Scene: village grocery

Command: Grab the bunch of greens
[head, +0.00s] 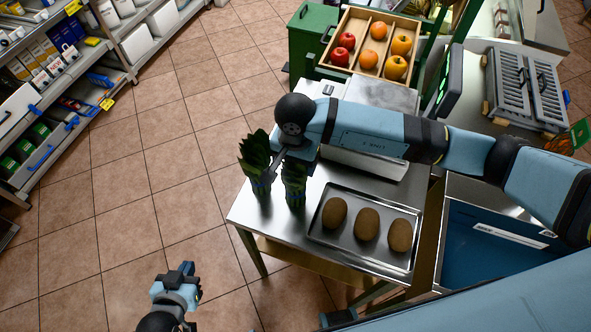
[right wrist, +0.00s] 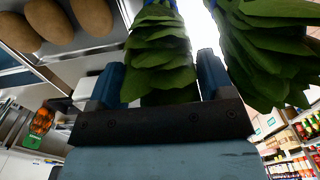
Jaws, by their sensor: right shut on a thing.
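Two bunches of dark green leaves with blue bands stand upright on the steel table. The left bunch (head: 256,172) is beside the held one and free of my fingers. The right bunch (head: 294,186) is nearer the tray. My right gripper (head: 291,160) is over the right bunch, partly hidden by its own wrist. In the right wrist view, the held bunch (right wrist: 160,48) is between the two fingers of my right gripper (right wrist: 160,78), and the other bunch (right wrist: 265,45) is just to the right. My left gripper (head: 178,284) is above the floor, away from the table; its finger gap is unclear.
A metal tray (head: 318,232) with three brown oval items (head: 367,225) lies right of the bunches. A wooden crate (head: 347,24) of fruit stands behind. Shelves (head: 60,80) line the left. The tiled floor (head: 130,190) left of the table (head: 243,214) is clear.

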